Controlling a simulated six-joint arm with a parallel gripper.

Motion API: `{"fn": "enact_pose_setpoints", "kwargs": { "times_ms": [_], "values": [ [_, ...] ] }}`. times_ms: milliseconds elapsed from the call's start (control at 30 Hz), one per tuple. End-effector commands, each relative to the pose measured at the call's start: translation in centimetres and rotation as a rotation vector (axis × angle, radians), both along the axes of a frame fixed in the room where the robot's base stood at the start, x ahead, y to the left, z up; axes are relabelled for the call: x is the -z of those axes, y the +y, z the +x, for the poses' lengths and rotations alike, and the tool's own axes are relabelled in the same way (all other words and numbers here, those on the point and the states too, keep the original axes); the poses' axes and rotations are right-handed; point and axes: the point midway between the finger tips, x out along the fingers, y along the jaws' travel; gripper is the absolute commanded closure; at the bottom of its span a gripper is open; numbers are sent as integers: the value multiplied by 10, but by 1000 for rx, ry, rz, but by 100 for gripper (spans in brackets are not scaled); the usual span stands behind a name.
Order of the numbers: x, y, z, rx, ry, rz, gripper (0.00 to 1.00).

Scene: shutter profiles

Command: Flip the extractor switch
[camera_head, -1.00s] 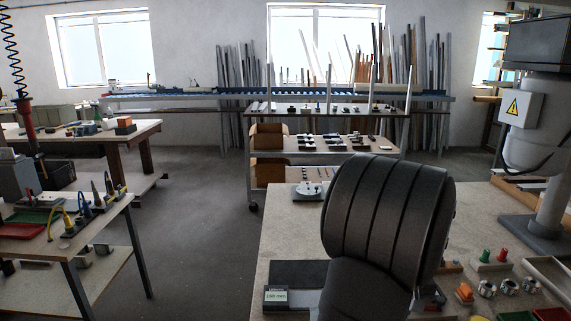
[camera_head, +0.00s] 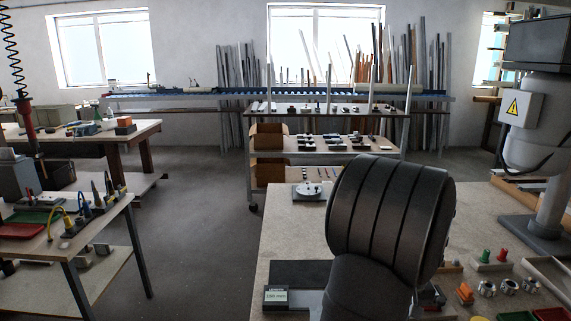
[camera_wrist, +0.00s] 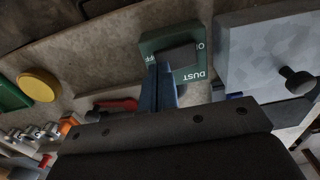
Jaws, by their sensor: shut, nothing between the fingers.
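The extractor switch (camera_wrist: 190,38) is a dark green box with white lettering, "DUST" and part of "OFF", at the top middle of the wrist view. A dark grey rocker or lever (camera_wrist: 178,55) lies across its face. My gripper (camera_wrist: 158,68) is shut and empty, its bluish fingers pointing up at the switch. The fingertips are at the left end of the dark lever; I cannot tell whether they touch it. In the head view my dark arm link hides my gripper, and I cannot make out the switch there.
In the wrist view a grey box with a black knob (camera_wrist: 297,80) stands right of the switch. A yellow round button (camera_wrist: 39,85) and a red-handled item (camera_wrist: 116,105) are on the left.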

Motion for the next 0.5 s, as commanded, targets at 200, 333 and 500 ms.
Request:
{"fn": "enact_pose_setpoints", "kwargs": {
  "times_ms": [200,333,500],
  "values": [
    [3,0,0,0,1,0,100],
    [5,0,0,0,1,1,100],
    [8,0,0,0,1,1,100]
  ]
}}
